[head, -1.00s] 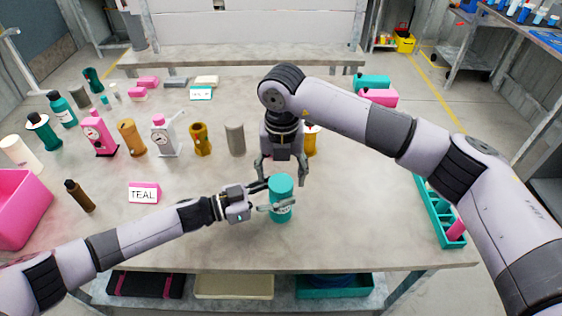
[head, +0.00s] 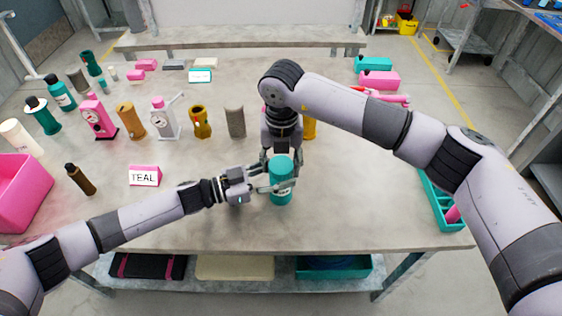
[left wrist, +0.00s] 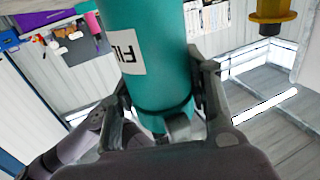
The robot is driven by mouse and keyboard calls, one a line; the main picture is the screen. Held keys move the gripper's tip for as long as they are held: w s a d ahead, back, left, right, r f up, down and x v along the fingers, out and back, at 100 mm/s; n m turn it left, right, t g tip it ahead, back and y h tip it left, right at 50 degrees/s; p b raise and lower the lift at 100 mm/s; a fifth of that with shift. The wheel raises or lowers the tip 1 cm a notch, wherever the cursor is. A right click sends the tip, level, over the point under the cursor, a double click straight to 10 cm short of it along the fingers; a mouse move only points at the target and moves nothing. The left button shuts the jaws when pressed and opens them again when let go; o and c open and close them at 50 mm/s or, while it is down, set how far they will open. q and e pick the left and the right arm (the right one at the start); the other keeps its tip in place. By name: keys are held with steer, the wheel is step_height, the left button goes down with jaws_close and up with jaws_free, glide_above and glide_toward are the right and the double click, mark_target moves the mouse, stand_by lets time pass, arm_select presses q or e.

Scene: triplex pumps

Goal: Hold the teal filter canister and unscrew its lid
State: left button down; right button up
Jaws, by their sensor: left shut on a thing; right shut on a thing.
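The teal filter canister (head: 283,191) is upright near the front middle of the table, with a white label on its side. I cannot tell if its base touches the table. My left gripper (head: 275,187) comes in from the left and is shut around the canister's body. In the left wrist view, its fingers (left wrist: 165,90) sit on both sides of the teal canister (left wrist: 148,25), and the label appears upside down. My right gripper (head: 282,162) comes from behind and above, its fingers shut on the lid at the canister's top. The lid's seam cannot be made out.
A pink TEAL sign (head: 145,176) and a brown bottle (head: 80,179) stand to the left. Pumps, bottles and cylinders stand behind in rows. A pink bin (head: 22,190) is at the left edge, a teal tray (head: 440,205) at the right. The front table area is clear.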

steer(key=c, duration=0.5)
steer(key=n, duration=0.3)
steer(key=o, duration=1.2)
steer(key=shift+o, duration=0.2)
steer(key=shift+r, duration=2.25)
arm_select(q)
steer(key=c, duration=0.8)
jaws_free()
steer(key=shift+o, duration=0.2)
